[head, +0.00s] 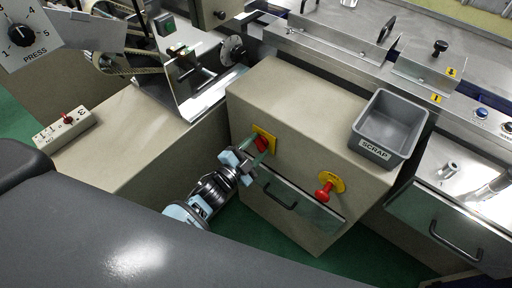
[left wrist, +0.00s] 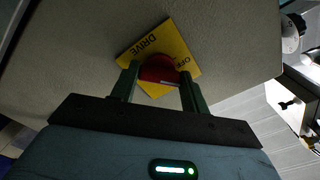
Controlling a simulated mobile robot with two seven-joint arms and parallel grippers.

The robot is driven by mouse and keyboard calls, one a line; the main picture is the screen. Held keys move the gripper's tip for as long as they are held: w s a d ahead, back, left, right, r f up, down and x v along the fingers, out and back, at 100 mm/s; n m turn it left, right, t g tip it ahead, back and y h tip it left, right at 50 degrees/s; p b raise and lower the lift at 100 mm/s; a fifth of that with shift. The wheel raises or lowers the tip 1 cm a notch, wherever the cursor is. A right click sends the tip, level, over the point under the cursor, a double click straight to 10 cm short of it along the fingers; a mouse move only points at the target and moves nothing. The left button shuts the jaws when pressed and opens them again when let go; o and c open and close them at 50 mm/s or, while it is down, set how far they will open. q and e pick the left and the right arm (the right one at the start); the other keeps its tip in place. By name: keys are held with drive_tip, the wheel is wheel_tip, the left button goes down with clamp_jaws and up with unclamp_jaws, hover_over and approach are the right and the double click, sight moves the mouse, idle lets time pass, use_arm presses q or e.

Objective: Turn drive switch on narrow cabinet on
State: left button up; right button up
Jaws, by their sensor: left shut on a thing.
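The narrow cabinet (head: 300,114) is beige and stands in the middle of the head view. On its front face is the drive switch, a red knob (head: 262,144) on a yellow plate. In the left wrist view the plate (left wrist: 180,45) reads DRIVE and OFF, and the red knob (left wrist: 158,70) sits between the two green fingers. My left gripper (head: 259,148) is shut on this knob; the same gripper shows in the left wrist view (left wrist: 160,84). The fingers hide the knob's sides and part of the plate. My right gripper is not in view.
A second red knob (head: 325,190) on a yellow disc is to the right on the same face. A drawer handle (head: 280,196) lies below the switch. A grey SCRAP bin (head: 390,125) stands on the cabinet top. A small switch box (head: 65,130) is at left.

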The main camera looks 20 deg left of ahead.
use_arm(q)
drive_tip(key=m, duration=0.2)
drive_tip(key=shift+f+m+b, duration=0.15)
drive_tip(key=shift+m+b, duration=0.15)
drive_tip(key=shift+m, duration=0.1)
drive_tip(key=m+b, duration=0.1)
drive_tip(key=m, duration=0.2)
drive_tip(key=shift+m, duration=1.3)
drive_tip(key=o, duration=1)
drive_tip(key=v, duration=0.8)
drive_tip(key=shift+b, duration=0.4)
